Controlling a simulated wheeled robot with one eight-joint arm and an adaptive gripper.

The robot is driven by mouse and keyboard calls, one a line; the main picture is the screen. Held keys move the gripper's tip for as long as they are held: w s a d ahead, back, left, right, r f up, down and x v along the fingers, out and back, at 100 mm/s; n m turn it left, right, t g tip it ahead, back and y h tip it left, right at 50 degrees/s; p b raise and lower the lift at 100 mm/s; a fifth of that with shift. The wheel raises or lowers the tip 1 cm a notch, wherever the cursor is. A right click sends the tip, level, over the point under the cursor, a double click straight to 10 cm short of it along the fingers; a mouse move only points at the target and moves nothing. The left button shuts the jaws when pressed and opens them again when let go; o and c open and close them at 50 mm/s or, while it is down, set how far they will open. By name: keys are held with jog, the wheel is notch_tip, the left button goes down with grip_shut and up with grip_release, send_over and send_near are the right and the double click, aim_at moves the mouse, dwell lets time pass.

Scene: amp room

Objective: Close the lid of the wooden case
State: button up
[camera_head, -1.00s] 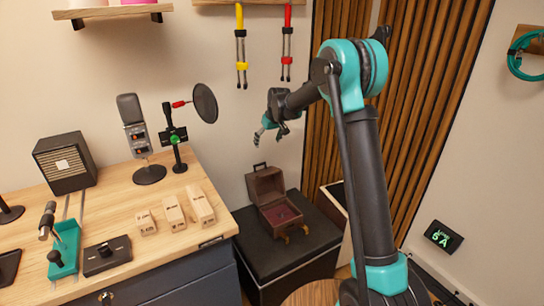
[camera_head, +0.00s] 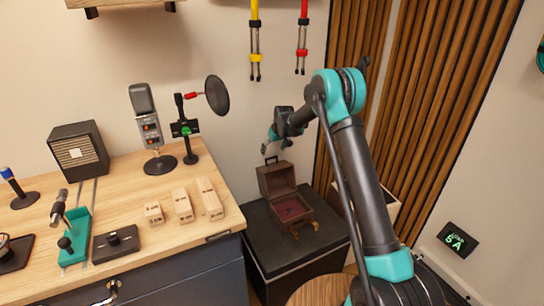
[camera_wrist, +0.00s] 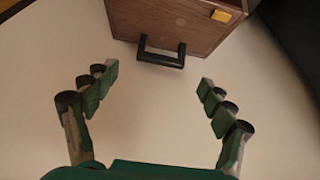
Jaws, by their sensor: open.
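The wooden case (camera_head: 292,212) stands on a black box with its lid (camera_head: 276,178) raised, showing a dark red inside. A black handle (camera_head: 270,160) is at the lid's top edge. My gripper (camera_head: 268,144) is just above the raised lid. In the wrist view my gripper (camera_wrist: 157,80) is open and empty, with its fingers spread wide. The lid shows there at the top as a brown panel (camera_wrist: 170,20) with a yellow latch piece (camera_wrist: 221,15). The black handle (camera_wrist: 160,58) lies ahead of the gap between the fingertips, apart from both.
The black box (camera_head: 290,250) bears the case. A wooden desk (camera_head: 130,215) on the left holds a microphone (camera_head: 147,120), a pop filter (camera_head: 216,95), a speaker (camera_head: 78,150) and small wooden blocks. A slatted wood panel (camera_head: 440,120) stands at the right.

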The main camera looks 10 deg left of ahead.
aim_at(272, 165)
jog(key=shift+x, duration=2.2)
jog(key=c, duration=1.7)
